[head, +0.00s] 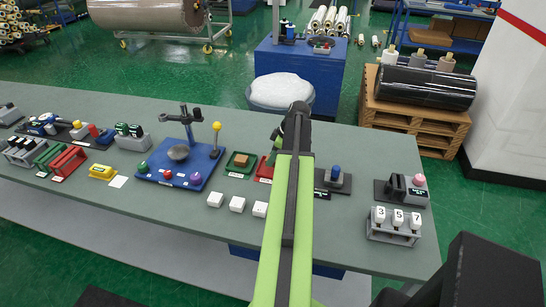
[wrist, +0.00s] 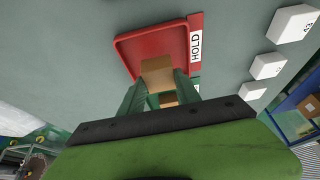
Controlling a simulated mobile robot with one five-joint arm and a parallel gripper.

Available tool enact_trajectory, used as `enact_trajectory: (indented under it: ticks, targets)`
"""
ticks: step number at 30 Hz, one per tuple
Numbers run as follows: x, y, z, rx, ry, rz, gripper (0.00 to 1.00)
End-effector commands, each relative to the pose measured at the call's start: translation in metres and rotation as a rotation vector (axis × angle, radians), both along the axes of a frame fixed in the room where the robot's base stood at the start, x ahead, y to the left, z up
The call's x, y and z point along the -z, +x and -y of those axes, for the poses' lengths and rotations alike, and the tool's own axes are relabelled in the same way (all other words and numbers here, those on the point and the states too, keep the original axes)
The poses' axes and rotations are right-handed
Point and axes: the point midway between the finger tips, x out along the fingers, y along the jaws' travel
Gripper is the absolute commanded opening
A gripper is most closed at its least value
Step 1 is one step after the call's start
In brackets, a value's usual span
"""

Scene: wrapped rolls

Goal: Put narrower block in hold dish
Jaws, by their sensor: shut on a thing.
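The red hold dish (wrist: 150,42), labelled HOLD, lies in the upper middle of the wrist view. In the head view the red dish (head: 264,171) is partly hidden behind my arm. My gripper (wrist: 160,84) is shut on a tan block (wrist: 157,67), which shows between its green fingers over the near part of the dish. Whether the block touches the dish floor I cannot tell. In the head view the held block is hidden. Another tan-brown block (head: 241,160) sits in a green dish (head: 234,168) just left of the red dish.
Several white labelled blocks (head: 237,204) stand along the bench's near side. A blue board (head: 178,177) with a post and knobs is left of the dishes. A dark stand with a blue knob (head: 336,177) is right of my arm. Bare grey bench (head: 120,205) lies at front left.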

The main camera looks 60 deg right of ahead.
Motion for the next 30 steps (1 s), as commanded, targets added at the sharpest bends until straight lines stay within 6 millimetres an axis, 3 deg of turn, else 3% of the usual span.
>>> enact_trajectory:
  ticks: [21,30]
  targets:
    - [0.0,0.0,0.0,0.0,0.0,0.0,0.0]
    - [0.012,0.0,0.0,0.0,0.0,0.0,0.0]
